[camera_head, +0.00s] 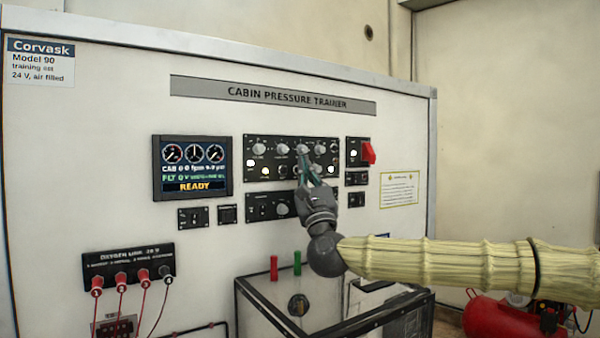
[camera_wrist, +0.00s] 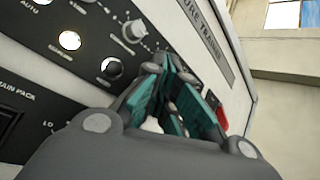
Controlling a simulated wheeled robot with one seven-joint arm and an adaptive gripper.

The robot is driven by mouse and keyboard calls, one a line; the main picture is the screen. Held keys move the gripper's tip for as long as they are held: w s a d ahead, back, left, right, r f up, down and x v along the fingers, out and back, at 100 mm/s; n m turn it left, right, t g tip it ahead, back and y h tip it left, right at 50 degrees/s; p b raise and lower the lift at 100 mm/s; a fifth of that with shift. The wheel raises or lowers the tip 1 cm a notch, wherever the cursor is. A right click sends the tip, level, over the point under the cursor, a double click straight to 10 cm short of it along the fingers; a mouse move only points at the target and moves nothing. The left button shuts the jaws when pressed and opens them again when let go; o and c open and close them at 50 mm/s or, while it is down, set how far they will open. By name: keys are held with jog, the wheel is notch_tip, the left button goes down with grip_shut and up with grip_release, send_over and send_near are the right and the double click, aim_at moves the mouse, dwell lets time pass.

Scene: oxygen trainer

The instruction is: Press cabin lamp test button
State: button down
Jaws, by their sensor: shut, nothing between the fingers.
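The black control panel (camera_head: 290,158) sits in the middle of the white trainer board, with a row of grey knobs and a lower row of round lamps or buttons. Its labels are too small to read, so I cannot tell which one is the cabin lamp test button. My gripper (camera_head: 306,165) is shut and empty, its fingertips in front of the panel's right-centre part, hiding some controls. In the wrist view the shut gripper (camera_wrist: 172,68) is close to the panel face, right of a round white-and-black button (camera_wrist: 111,67) and below a knob (camera_wrist: 134,31). Contact cannot be told.
A display (camera_head: 192,167) reading READY is left of the panel. A red guarded switch (camera_head: 368,152) is to the right. Below stand a dark-framed box (camera_head: 320,318) and red and green cylinders (camera_head: 297,262). Red leads (camera_head: 143,305) hang at the lower left.

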jog(key=s+d+b, duration=0.1)
jog(key=s, duration=0.1)
jog(key=s+d+b, duration=0.2)
dwell(0.6)
dwell(0.6)
